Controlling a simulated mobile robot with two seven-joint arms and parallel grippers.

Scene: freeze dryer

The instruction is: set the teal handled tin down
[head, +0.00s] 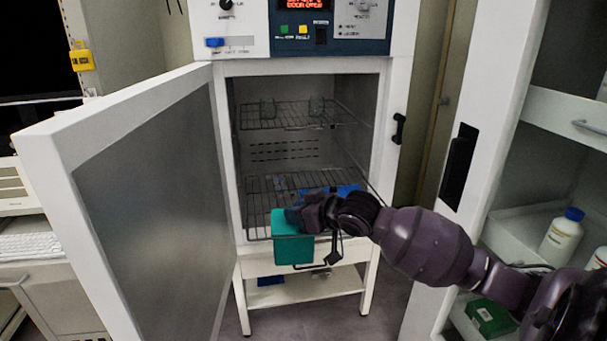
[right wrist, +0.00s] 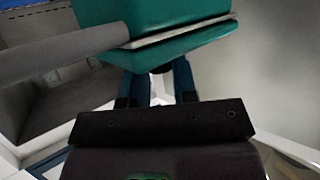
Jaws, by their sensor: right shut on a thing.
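The teal handled tin (head: 291,247) hangs in front of the opening of the freeze dryer (head: 230,150), near its lower wire shelf. My right gripper (head: 306,214) is shut on it at its upper right. In the right wrist view the tin (right wrist: 150,25) fills the top, just beyond the fingers (right wrist: 158,85) of my right gripper. The exact spot where the fingers grip it is hard to make out. My left gripper is in neither view.
The dryer's door (head: 140,200) stands wide open at the left. Inside are an upper wire shelf (head: 290,115) and a lower wire shelf (head: 262,190); a blue thing (head: 345,190) lies on the lower one. A cabinet with a white bottle (head: 561,238) stands at the right.

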